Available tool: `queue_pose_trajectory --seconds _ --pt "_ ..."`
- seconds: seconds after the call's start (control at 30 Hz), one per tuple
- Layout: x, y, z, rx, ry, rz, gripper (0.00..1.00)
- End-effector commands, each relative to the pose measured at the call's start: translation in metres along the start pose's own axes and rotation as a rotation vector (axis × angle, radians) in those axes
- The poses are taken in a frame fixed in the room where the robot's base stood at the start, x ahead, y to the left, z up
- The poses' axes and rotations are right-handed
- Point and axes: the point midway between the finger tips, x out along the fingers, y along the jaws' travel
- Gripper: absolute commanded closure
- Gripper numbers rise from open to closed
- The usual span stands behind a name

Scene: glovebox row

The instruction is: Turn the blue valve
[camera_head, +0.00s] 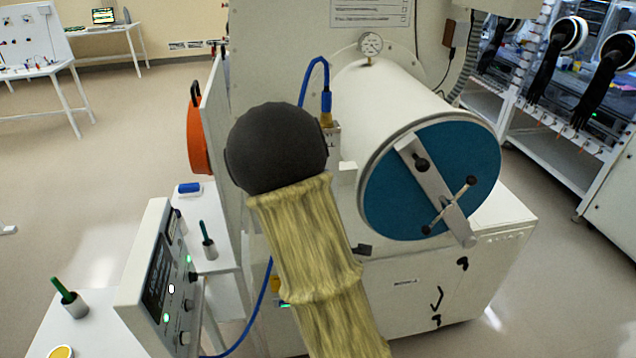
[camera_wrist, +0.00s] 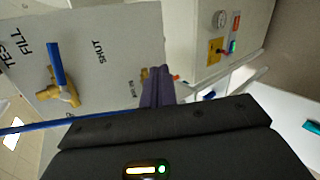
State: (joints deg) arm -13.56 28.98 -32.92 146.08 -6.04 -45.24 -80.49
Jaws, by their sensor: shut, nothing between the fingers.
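The blue valve (camera_wrist: 57,78) has a blue lever on a brass body. In the wrist view it sits at the left of a pale panel lettered FILL, SHUT and TEST. My gripper (camera_wrist: 157,72) shows as dark purple fingers, closed together with nothing held. It is to the right of the valve and clearly apart from it. In the head view the dark ball and yellow sleeve of my arm hide the gripper. A blue piece above brass (camera_head: 326,104) shows beside the arm there; I cannot tell if it is the valve.
A blue hose (camera_head: 271,290) runs by the panel. A white chamber with a blue round door (camera_head: 390,190) stands right of my arm. A control box (camera_head: 155,275) stands lower left. Another brass fitting is partly behind my fingers. Open floor lies at the left.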

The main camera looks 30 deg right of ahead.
Motion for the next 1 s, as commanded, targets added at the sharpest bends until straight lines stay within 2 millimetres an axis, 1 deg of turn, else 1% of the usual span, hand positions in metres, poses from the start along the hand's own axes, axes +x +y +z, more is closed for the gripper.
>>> queue_pose_trajectory --seconds 0.03,0.13,0.3,0.43,0.5,0.57,0.87,1.0 --pt "0.006 0.003 0.005 -0.122 -0.017 0.046 1.0" --pt "0.011 0.018 0.015 -0.39 -0.06 0.158 1.0" --pt "0.011 0.044 0.021 -0.841 -0.16 0.334 1.0" --pt "0.005 0.059 0.02 -1.078 -0.227 0.428 1.0" --pt "0.003 0.064 0.019 -1.144 -0.248 0.455 1.0" --pt "0.002 0.065 0.018 -1.171 -0.257 0.466 1.0" --pt "0.002 0.066 0.018 -1.173 -0.259 0.468 1.0" --pt "0.007 0.07 0.018 -1.172 -0.258 0.468 1.0"
